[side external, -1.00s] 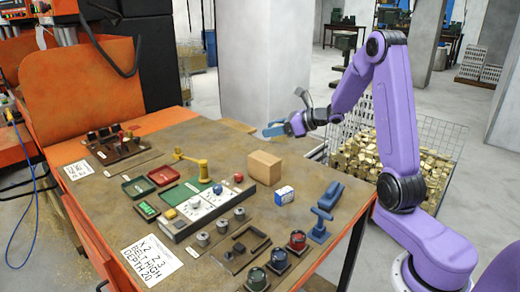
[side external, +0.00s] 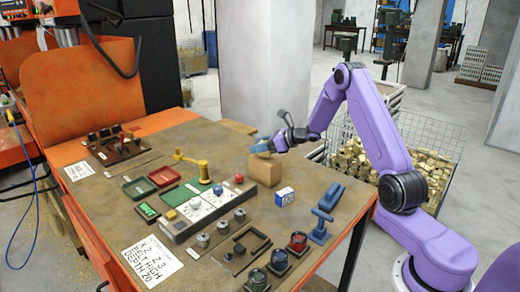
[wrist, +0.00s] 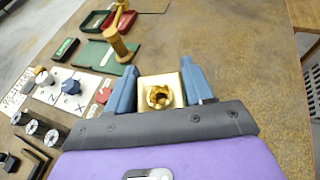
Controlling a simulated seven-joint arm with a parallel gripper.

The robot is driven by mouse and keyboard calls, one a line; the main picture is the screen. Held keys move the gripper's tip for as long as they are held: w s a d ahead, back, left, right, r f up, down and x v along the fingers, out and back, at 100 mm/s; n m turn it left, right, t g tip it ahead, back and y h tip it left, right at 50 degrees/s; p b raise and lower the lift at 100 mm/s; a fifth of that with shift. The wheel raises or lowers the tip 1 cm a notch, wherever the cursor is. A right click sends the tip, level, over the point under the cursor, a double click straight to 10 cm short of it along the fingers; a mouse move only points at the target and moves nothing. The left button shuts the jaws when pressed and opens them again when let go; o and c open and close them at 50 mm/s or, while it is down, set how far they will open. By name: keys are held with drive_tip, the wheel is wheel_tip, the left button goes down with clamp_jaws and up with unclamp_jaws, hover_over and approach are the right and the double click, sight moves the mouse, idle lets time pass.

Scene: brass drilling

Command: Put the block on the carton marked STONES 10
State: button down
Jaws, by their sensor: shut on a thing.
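My gripper (side external: 262,147), with blue fingers, is just above a brown carton (side external: 265,174) on the table in the side external view. No marking on the carton can be read there. In the wrist view the fingers (wrist: 158,88) are closed on either side of a pale brass block (wrist: 144,96) with a golden round hollow in its top. The block is hardly visible in the side external view, and I cannot tell whether its underside touches the carton. My gripper and the block hide the carton in the wrist view.
A small blue-and-white box (side external: 284,197) stands in front of the carton. A yellow lever (side external: 203,172) and a panel with knobs (side external: 205,208) lie to the left. Blue fixtures (side external: 328,208) stand to the right. A wire bin of brass pieces (side external: 425,163) stands beyond the table.

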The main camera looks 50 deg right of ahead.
drive_tip(key=shift+f, duration=0.6)
drive_tip(key=shift+f, duration=0.2)
drive_tip(key=shift+c, duration=2.2)
unclamp_jaws()
